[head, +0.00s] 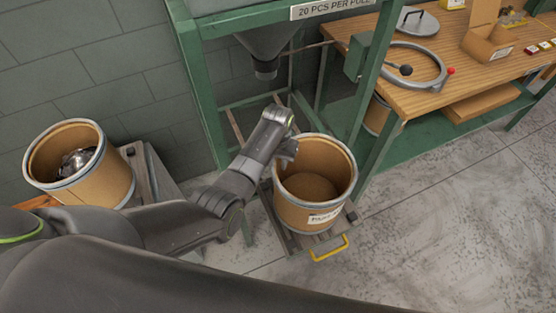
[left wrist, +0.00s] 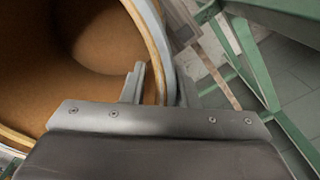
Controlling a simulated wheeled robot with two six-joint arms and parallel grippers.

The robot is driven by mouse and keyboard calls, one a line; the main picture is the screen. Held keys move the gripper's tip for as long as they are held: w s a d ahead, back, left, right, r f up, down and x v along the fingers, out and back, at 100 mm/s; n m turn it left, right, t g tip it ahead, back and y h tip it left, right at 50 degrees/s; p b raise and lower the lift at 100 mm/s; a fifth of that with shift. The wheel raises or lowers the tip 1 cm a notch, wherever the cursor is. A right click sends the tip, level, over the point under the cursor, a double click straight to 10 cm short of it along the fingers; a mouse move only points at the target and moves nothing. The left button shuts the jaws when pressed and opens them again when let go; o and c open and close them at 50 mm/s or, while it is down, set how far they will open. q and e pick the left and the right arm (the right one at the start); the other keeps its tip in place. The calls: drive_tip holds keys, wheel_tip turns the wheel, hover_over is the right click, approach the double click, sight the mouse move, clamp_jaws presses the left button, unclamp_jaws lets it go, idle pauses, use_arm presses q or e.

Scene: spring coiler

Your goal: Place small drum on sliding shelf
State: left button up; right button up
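A tan drum (head: 310,208) with a grey metal rim and a white label stands upright under the hopper. My left gripper (head: 287,152) is at the drum's back-left rim. In the left wrist view, my left gripper (left wrist: 157,85) has one finger inside the drum (left wrist: 60,95) and the other outside, with the rim between them. Whether the fingers press on the rim is unclear. The drum's visible inside looks empty. My right gripper is out of view.
A green frame (head: 195,75) carries the grey hopper (head: 266,45). A wooden workbench (head: 440,95) is at the right. The floor (head: 440,225) in front is clear.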

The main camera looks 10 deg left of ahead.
use_arm(q)
wheel_tip(320, 180, up, 12)
drive_tip(key=shift+r, duration=0.1)
idle(0.5)
idle(0.5)
